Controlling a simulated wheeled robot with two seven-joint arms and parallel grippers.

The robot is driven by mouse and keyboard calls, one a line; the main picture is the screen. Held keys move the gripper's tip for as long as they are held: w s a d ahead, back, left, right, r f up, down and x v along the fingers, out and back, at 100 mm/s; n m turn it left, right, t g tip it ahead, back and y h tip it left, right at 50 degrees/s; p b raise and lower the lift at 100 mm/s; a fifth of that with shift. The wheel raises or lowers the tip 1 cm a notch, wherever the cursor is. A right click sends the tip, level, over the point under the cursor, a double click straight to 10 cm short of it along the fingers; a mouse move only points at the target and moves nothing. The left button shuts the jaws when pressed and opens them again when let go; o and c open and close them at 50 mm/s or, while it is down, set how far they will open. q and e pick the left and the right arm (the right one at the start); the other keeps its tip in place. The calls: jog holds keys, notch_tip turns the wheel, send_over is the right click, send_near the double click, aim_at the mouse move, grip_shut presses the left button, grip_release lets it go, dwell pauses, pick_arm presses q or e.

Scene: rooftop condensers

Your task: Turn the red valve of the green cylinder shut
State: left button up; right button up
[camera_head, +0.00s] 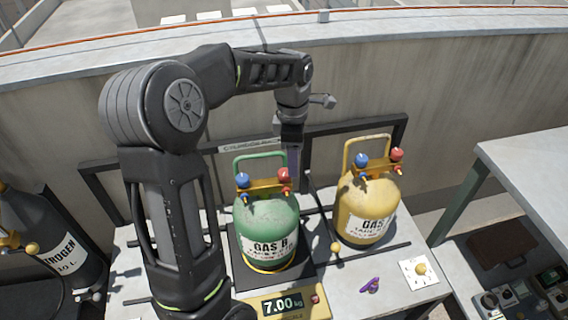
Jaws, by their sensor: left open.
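The green cylinder (266,222), labelled GAS B, stands upright on a scale in the middle of the head view. Its red valve (284,174) is on the right of its brass manifold, and a blue valve (242,180) is on the left. My left gripper (294,180) points down from above, at or just behind the red valve. Its fingertips are partly hidden, and I cannot tell whether they touch the valve. The gripper is open. My right gripper is not in view.
A yellow cylinder (369,205) with its own red and blue valves stands to the right. The scale display (283,305) reads 7.00 kg. A dark nitrogen cylinder (55,240) stands at the left. A purple item (370,285) lies on the bench front. A black frame and concrete wall stand behind.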

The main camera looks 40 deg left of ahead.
aim_at(284, 171)
pick_arm(q)
jog(key=a+r+n, duration=0.1)
jog(key=s+a+r+n, duration=0.1)
jog(key=r, duration=0.1)
jog(key=shift+s+a+r, duration=0.1)
jog(key=shift+a+r, duration=0.05)
jog(key=shift+r, duration=0.15)
jog(key=shift+f+p, duration=0.45)
jog(key=shift+f, duration=3.55)
grip_shut()
